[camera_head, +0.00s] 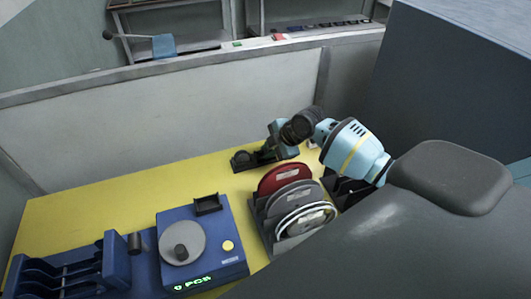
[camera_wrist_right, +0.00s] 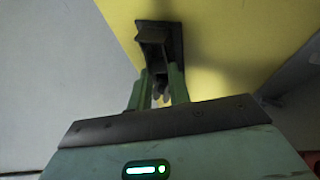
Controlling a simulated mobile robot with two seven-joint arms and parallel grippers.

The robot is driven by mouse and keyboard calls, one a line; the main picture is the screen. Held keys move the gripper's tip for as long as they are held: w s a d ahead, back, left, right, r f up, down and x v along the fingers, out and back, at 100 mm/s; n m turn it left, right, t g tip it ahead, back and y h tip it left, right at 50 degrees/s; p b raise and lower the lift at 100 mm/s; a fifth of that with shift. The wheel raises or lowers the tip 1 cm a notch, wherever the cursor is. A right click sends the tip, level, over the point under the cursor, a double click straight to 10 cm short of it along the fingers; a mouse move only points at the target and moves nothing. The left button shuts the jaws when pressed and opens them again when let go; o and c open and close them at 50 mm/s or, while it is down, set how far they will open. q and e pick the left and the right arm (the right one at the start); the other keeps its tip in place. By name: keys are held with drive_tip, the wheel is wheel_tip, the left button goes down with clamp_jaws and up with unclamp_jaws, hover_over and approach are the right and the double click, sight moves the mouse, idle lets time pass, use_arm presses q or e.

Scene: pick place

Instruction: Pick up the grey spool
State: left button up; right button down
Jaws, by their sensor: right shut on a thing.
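A grey spool (camera_head: 294,194) stands on edge in a dark rack (camera_head: 254,215), between a red spool (camera_head: 278,178) and a white-rimmed spool (camera_head: 304,214). My right gripper (camera_head: 266,152) is beyond the rack, apart from the grey spool. It is shut on a dark stand (camera_head: 243,160) on the yellow table. In the right wrist view the fingers (camera_wrist_right: 160,85) close around this dark stand (camera_wrist_right: 153,35), which has a flat rectangular plate. The exact contact is hard to see. My left gripper is not in view.
A blue counting device (camera_head: 228,262) with a round grey disc (camera_head: 181,244) stands left of the rack on the yellow table (camera_head: 110,210). A blue slotted holder (camera_head: 112,262) is at far left. A grey partition (camera_head: 200,115) runs behind. The table's back left is clear.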

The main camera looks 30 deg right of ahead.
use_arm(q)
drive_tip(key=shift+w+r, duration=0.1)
use_arm(e)
wheel_tip(320, 180, up, 10)
idle(0.6)
drive_tip(key=shift+a, duration=0.15)
